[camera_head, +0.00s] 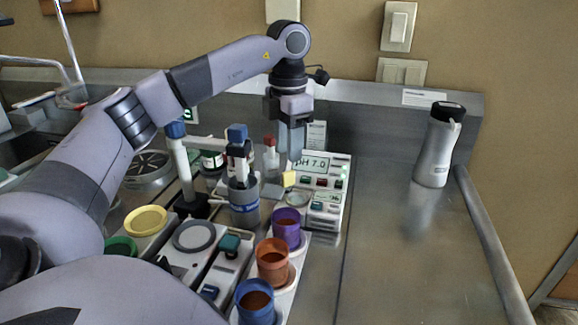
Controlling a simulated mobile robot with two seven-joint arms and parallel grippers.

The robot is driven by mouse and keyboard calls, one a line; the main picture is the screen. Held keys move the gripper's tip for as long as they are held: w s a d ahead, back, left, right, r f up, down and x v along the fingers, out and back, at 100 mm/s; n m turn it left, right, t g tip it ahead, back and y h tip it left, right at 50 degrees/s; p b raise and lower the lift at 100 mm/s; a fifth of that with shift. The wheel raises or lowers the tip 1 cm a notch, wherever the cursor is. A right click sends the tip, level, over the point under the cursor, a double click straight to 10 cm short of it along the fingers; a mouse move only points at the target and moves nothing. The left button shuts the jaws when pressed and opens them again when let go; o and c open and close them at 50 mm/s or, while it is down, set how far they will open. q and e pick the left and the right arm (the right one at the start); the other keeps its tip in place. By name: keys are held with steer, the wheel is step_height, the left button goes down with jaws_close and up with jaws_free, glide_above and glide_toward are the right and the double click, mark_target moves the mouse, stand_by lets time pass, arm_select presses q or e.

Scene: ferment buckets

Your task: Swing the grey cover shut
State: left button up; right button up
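A round grey cover (194,236) with a darker rim lies on a white unit left of the coloured buckets. I cannot tell its hinge or how far it stands open. A purple bucket (286,228), an orange bucket (273,261) and a blue bucket (255,301) stand in a row, their tops uncovered. My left gripper (292,155) points down above the back of the bench, behind the purple bucket and well away from the grey cover. Its fingers overlap in this view, so their opening is unclear. My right gripper is not in view.
A pH meter (324,193) stands right of my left gripper. A grey cup (243,203) and small bottles stand left of it. A yellow lid (146,221) and a green lid (121,246) lie further left. A silver flask (437,150) stands at right; the bench before it is clear.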

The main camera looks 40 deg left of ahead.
mark_target(288, 172)
arm_select(q)
step_height(288, 172, down, 7)
steer(key=shift+s+r, duration=0.1)
jaws_close()
